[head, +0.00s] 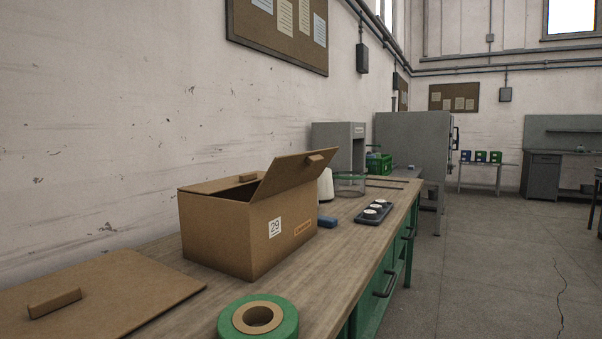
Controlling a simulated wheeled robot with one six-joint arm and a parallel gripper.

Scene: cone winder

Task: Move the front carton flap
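A brown cardboard carton (215,232) stands upright on the workbench, left of the picture's middle. I cannot tell for certain which flap is the front one. The carton's inside is hidden. My gripper is not in view.
The wooden bench (345,238) runs away to the right. A flat brown panel with a tab (100,297) and a green tape roll (286,325) lie nearest. Floor (480,270) at right is clear.

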